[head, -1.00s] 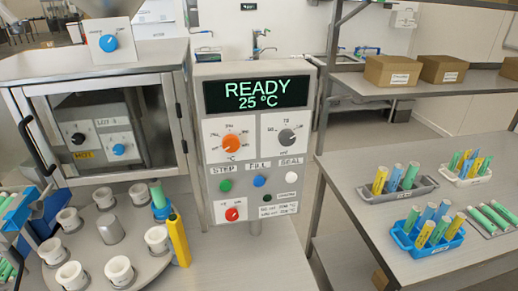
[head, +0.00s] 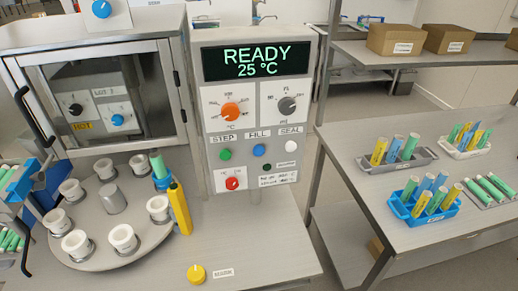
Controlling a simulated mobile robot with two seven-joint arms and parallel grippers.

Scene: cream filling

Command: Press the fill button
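The grey control panel (head: 213,172) stands upright in the middle of the head view. Its screen (head: 257,61) reads READY and 25 °C. The blue fill button (head: 259,150) is under the FILL label, between the green STEP button (head: 225,154) and the white SEAL button (head: 292,145). Nothing covers or touches the fill button. I see neither gripper clearly in this view.
A round turntable (head: 105,256) with several white cups stands at left, beside a yellow post (head: 180,208). A yellow knob (head: 196,273) is in front. Blue and grey parts (head: 45,167) are cut off at the left edge. Tube racks stand on the right table (head: 365,180).

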